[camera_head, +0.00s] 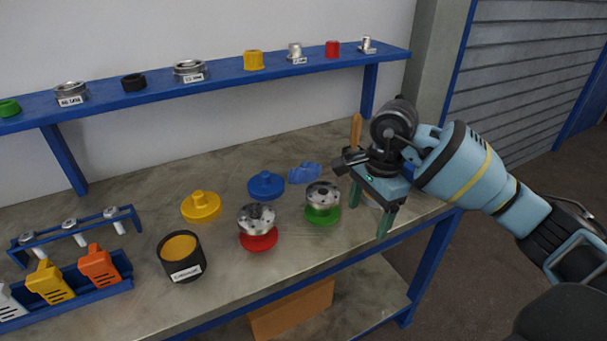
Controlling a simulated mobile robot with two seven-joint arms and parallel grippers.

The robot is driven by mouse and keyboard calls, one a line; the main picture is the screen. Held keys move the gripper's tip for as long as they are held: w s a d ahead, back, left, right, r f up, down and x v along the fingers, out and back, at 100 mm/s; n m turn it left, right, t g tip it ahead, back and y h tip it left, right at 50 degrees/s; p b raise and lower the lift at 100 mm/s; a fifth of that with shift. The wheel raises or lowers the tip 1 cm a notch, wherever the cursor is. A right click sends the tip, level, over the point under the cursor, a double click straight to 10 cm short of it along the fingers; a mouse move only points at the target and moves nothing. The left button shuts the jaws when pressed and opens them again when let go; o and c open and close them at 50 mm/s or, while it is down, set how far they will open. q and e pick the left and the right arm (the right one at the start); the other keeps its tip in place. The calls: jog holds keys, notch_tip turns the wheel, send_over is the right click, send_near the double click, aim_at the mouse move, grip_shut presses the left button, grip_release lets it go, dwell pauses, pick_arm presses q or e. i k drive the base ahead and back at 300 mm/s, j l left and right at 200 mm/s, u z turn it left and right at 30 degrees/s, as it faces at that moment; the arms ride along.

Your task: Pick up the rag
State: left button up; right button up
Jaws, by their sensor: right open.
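The rag looks to be the small crumpled blue cloth (304,173) lying on the grey workbench, behind the vessel with the green base. My right gripper (369,208) is over the right end of the bench, to the right of the rag and nearer the front. Its two green fingers point down and stand apart, and it is not touching the rag. A pale round thing shows partly behind the fingers; I cannot tell what it is. My left gripper is not in view.
Flanged vessels with a green base (323,214) and a red base (259,240) stand left of my gripper. A blue flanged cap (266,185), a yellow one (201,206) and a black pot (181,260) are further left. A blue shelf (220,74) runs above the bench.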

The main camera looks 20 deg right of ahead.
aim_at(307, 172)
jog(key=i, duration=1)
